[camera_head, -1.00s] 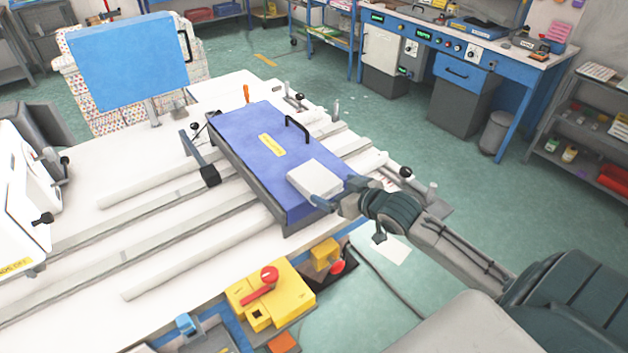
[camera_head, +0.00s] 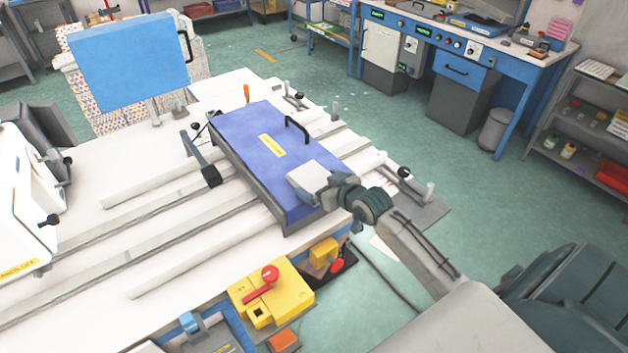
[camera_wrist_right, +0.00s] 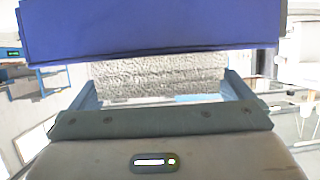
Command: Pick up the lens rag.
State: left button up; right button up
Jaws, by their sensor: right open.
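The lens rag appears to be the pale grey-white folded block (camera_head: 306,178) lying on the front end of the blue-topped case (camera_head: 250,135). In the right wrist view a grey, rough-textured pad (camera_wrist_right: 160,75), which looks like the rag, shows between the two fingers. My right gripper (camera_head: 328,187) is at the rag's right side, with its fingers spread to either side of it. It is open in the right wrist view (camera_wrist_right: 160,90); whether the fingers touch the rag cannot be told. My left gripper is out of view.
The case has a black handle (camera_head: 297,128) and lies across white rails (camera_head: 150,185) on the machine table. A black-ended lever (camera_head: 209,174) stands left of it. A yellow switch box (camera_head: 270,298) with a red lever sits at the table's front edge.

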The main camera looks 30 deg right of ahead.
aim_at(323, 183)
jog(key=c, duration=0.8)
jog(key=shift+o, duration=0.2)
jog(key=shift+r, duration=0.1)
jog(key=shift+r+b, duration=0.45)
jog(key=shift+r, duration=0.05)
jog(key=shift+s+d+r+b, duration=0.15)
jog(key=shift+r+b, duration=0.2)
jog(key=shift+r, duration=0.2)
jog(key=shift+d+r+b, duration=0.15)
jog(key=shift+r+b, duration=0.15)
jog(key=shift+r, duration=0.25)
jog(key=s+d+r+p, duration=0.1)
jog(key=s+d+p, duration=0.3)
jog(key=d, duration=0.9)
jog(key=v, duration=0.3)
jog(key=shift+s+f, duration=0.2)
jog(key=shift+s, duration=0.1)
